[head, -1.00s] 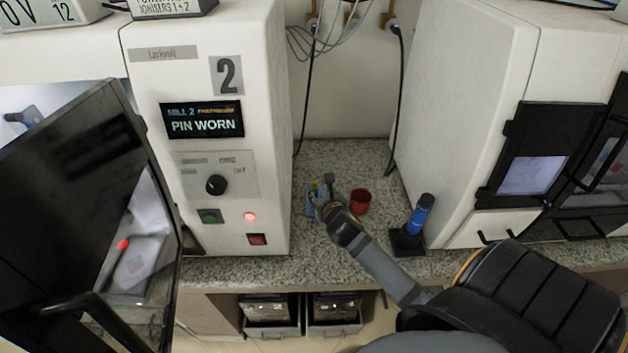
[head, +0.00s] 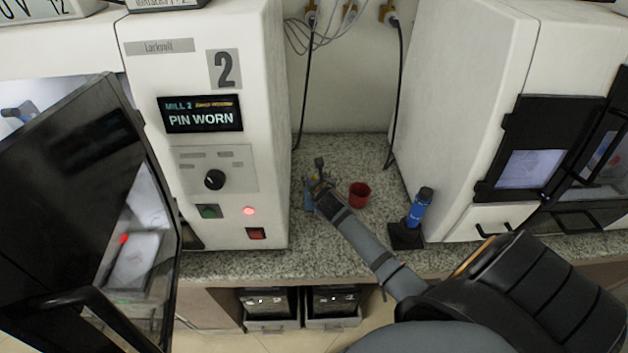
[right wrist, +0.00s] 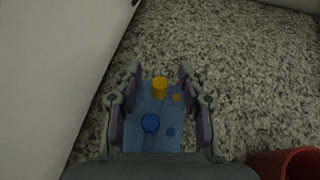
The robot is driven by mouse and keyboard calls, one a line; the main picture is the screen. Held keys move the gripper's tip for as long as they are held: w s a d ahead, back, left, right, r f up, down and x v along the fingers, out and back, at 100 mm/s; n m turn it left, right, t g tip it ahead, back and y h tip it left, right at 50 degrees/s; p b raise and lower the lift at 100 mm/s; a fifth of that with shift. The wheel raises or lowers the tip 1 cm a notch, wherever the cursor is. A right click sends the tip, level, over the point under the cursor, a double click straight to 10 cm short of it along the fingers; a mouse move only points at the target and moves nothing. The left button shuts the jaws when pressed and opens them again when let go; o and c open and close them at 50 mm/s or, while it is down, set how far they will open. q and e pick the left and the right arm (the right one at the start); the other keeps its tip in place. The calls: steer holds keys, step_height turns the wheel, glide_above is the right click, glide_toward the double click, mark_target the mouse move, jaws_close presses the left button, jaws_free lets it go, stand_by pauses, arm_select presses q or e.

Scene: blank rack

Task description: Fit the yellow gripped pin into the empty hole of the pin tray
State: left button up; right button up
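The blue pin tray (right wrist: 146,97) lies on the speckled counter, seen between my right gripper's fingers in the right wrist view. A yellow pin (right wrist: 160,87) stands at the tray's far part, with a gap to the finger on each side. A blue pin (right wrist: 150,123) stands nearer. A flat yellow dot and a flat blue dot lie to the right of the pins. I cannot tell how deep the yellow pin sits. My right gripper (right wrist: 159,75) is open over the tray; it also shows in the head view (head: 318,180), where it hides most of the tray. My left gripper is not in view.
A red cup (head: 360,196) stands right of the gripper, and a blue bottle-like object (head: 419,207) on a black base stands further right. The white mill 2 (head: 222,140), showing PIN WORN, closes the left side. Another white machine (head: 455,120) stands right. Counter behind is clear.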

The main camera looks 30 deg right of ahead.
jaws_close()
steer(key=shift+r, duration=0.25)
step_height(320, 180, up, 2)
steer(key=shift+r, duration=0.2)
steer(key=s+r, duration=0.1)
steer(key=r, duration=0.1)
steer(key=s+a+r+p, duration=0.1)
steer(key=r, duration=0.1)
steer(key=s+a+r, duration=0.1)
steer(key=r, duration=0.1)
steer(key=shift+s+a+p, duration=0.2)
steer(key=shift+s+p, duration=0.15)
steer(key=shift+s, duration=0.05)
steer(key=a+b+v, duration=0.1)
steer(key=v, duration=0.9)
steer(key=shift+a, duration=0.4)
steer(key=shift+w+f, duration=0.15)
steer(key=shift+f, duration=0.05)
